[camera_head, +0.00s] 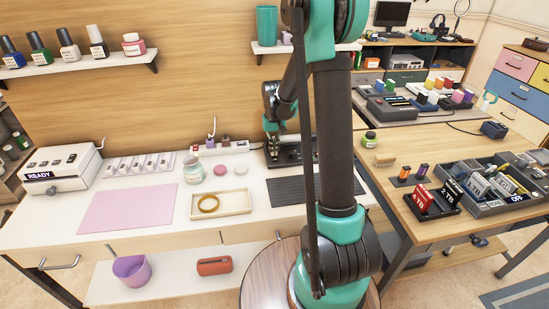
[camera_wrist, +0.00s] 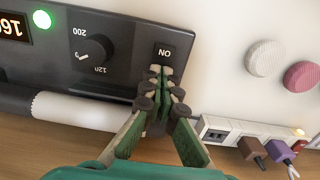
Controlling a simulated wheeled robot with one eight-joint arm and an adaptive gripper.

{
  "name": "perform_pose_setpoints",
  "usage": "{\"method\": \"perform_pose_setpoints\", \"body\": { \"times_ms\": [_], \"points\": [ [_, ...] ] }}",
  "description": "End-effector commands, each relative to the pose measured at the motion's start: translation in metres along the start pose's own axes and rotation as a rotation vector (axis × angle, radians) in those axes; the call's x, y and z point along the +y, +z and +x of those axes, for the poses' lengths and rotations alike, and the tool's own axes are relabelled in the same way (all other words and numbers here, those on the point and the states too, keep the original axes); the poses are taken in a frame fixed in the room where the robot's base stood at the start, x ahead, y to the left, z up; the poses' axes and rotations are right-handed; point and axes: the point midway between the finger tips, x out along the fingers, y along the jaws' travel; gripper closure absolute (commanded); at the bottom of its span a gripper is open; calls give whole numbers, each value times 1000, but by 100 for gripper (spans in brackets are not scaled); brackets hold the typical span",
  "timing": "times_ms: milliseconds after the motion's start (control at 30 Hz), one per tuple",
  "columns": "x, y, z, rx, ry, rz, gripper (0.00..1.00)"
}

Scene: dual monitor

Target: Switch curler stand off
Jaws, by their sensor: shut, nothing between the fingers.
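The curler stand is a dark box with a sloped panel (camera_wrist: 125,62) in the wrist view. It has a dial (camera_wrist: 92,50) marked 120 and 200, a lit green lamp (camera_wrist: 42,19), a partly cut-off orange display (camera_wrist: 11,27) and a switch (camera_wrist: 164,52) labelled ON. My gripper (camera_wrist: 161,71) has its fingertips together at the lower edge of the switch; whether they touch it I cannot tell. In the head view the dark stand (camera_head: 283,153) is on the white desk, partly hidden by my arm.
A power strip (camera_wrist: 222,128) with plugs and a lit lamp lies beside the stand. Two round lids, cream (camera_wrist: 265,58) and pink (camera_wrist: 301,76), are nearby. In the head view, a tray with a bracelet (camera_head: 221,207) and a black mat (camera_head: 287,192) lie in front.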

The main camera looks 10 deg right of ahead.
Motion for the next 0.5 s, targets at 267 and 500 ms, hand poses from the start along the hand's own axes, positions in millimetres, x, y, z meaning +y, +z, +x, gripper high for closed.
{"method": "perform_pose_setpoints", "body": {
  "times_ms": [267, 500],
  "points": [
    [0, 0, 4, 0, 0, 0, 100],
    [0, 0, 0, 0, 0, 0, 100]
  ]
}}
